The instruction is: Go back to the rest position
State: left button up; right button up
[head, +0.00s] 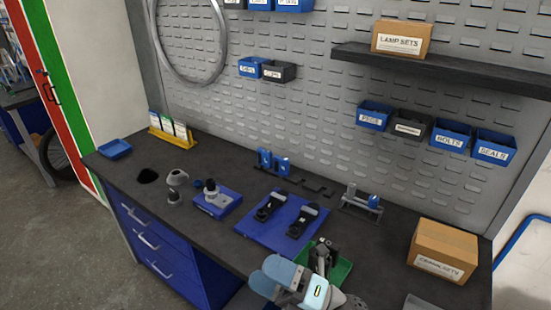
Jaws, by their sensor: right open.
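My right gripper (322,257) shows at the bottom centre of the head view, at the front of the dark workbench (340,214). Its dark fingers are open, over or just in front of a green tray (340,271) that it partly hides. I cannot tell whether they touch the tray. Behind it, a blue mat (262,232) carries two black devices with grey tops, a left one (269,206) and a right one (302,220). My left gripper is not in view.
A cardboard box (442,251) stands at the bench's right. Grey fittings (175,188), a blue block (217,203) and a small blue tray (115,149) stand at the left. A perforated wall (290,110) with labelled bins (375,115) and a shelf (440,69) rises behind.

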jog(key=s+d+f+m+t+h+p, duration=0.1)
jog(key=d+f+m+t+h, duration=0.3)
jog(key=d+f+m+h, duration=0.75)
jog(key=s+d+f+m+t+h+p, duration=0.1)
jog(key=d+f+m+t+h, duration=0.5)
jog(key=m, duration=1)
jog(key=s+d+f+m+g, duration=0.3)
jog(key=s+f+m+g, duration=0.1)
jog(key=s+f, duration=0.4)
jog(key=shift+d+f+m+g+h, duration=0.25)
jog(key=shift+f+m+g+h, duration=0.15)
jog(key=shift+g, duration=0.4)
